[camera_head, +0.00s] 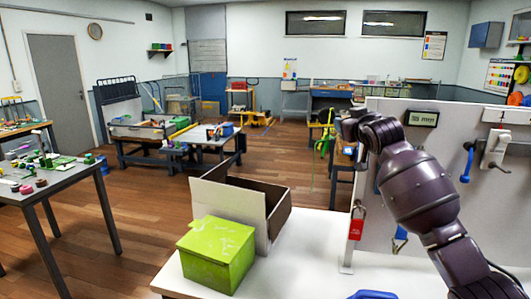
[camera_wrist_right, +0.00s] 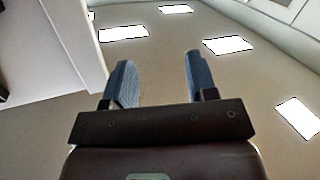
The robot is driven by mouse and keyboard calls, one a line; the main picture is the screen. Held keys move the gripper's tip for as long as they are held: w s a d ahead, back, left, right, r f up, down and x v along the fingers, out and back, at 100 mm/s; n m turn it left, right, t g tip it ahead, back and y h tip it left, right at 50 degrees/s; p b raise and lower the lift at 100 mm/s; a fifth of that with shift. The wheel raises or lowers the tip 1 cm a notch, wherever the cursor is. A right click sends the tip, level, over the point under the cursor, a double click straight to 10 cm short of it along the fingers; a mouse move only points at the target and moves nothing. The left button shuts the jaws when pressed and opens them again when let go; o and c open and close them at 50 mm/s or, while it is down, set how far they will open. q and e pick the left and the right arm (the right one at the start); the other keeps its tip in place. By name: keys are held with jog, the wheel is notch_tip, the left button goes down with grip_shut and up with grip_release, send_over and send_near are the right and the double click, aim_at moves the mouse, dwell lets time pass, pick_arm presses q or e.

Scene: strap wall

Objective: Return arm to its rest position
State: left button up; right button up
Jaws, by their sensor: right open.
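My right arm (camera_head: 420,190) comes in from the lower right in the head view and reaches up in front of the white wall panel. My right gripper (camera_wrist_right: 155,85) shows in the wrist view with its two blue-grey fingers apart and nothing between them. Beyond the fingers are the ceiling and its bright lights. In the head view the hand end is near the panel's top left edge, and its fingers cannot be made out. My left gripper is not in view.
The white panel (camera_head: 455,150) carries a blue handle (camera_head: 467,163), a white switch box (camera_head: 494,148) and a red padlock tag (camera_head: 356,222). A green box (camera_head: 217,252) and an open cardboard box (camera_head: 235,201) stand on the white table (camera_head: 310,255). The table's middle is clear.

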jog(key=s+f+n+t, duration=0.1)
jog(key=s+f, duration=0.3)
jog(key=f, duration=0.3)
jog(key=s+f, duration=0.3)
jog(key=f, duration=0.4)
jog(key=s+d+f+m+g+h, duration=0.1)
jog(key=s+d+f+m+g, duration=0.1)
jog(key=s+f, duration=1.7)
jog(key=s+d+f+m+g+h+b, duration=0.1)
jog(key=s+d+f+m+g, duration=0.1)
jog(key=s+f, duration=1.7)
jog(key=s+d+g, duration=0.1)
jog(key=s+g, duration=0.1)
jog(key=s, duration=0.1)
jog(key=shift+s+f+h, duration=0.15)
jog(key=shift+s+h, duration=0.15)
jog(key=shift+s, duration=0.05)
